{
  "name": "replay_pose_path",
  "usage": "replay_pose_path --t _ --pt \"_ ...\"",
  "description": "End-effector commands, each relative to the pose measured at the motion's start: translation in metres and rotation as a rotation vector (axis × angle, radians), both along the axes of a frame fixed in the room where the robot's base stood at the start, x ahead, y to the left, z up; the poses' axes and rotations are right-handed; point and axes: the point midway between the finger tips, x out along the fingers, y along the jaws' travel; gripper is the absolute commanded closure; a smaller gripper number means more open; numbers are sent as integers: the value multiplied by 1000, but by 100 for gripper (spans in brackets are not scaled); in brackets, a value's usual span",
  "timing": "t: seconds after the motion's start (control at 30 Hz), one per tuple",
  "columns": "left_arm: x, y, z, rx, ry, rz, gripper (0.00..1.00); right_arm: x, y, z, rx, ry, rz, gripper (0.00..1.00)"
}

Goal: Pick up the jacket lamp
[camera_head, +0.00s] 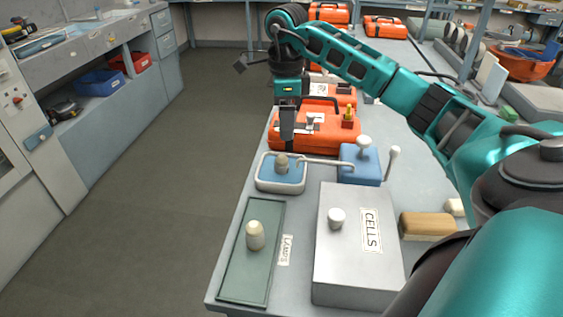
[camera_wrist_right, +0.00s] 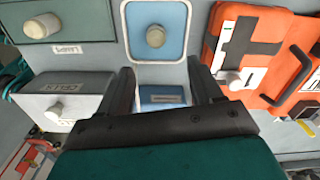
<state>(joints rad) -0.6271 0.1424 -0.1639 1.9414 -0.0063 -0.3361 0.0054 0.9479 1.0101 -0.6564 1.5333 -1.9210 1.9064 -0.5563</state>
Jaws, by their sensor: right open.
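No lamp is marked as the jacket lamp. A cream, dome-topped lamp-like piece (camera_head: 255,235) stands on the green tray (camera_head: 234,285) by the label "LAMPS". A darker beige one (camera_head: 282,164) stands in the white-rimmed blue tray (camera_head: 266,184); it also shows in the wrist view (camera_wrist_right: 156,36). My right gripper (camera_head: 287,138) points down just behind the blue tray, by the orange case. In the wrist view its fingers (camera_wrist_right: 163,82) are apart and empty, with the beige piece beyond their tips. My left gripper is not in view.
A grey "CELLS" box (camera_head: 335,270) with a white knob stands right of the green tray. A blue box (camera_head: 358,170) with a white-topped knob and a bent rod stands behind it. The orange case (camera_head: 312,132) lies further back. Open floor (camera_head: 150,200) lies left.

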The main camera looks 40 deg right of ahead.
Motion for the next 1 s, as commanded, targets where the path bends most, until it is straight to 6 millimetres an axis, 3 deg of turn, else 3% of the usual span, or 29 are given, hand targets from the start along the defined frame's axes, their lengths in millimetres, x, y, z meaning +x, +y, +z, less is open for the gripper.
replay_pose_path --t 0.3,0.57,0.8,1.0 --pt "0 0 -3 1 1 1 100 -1 1 -58 2 5 1 35" --pt "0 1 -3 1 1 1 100 0 2 -79 2 2 1 35" --pt "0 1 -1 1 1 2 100 0 7 -114 2 4 0 35" --pt "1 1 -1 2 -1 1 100 1 7 -125 1 2 1 35"
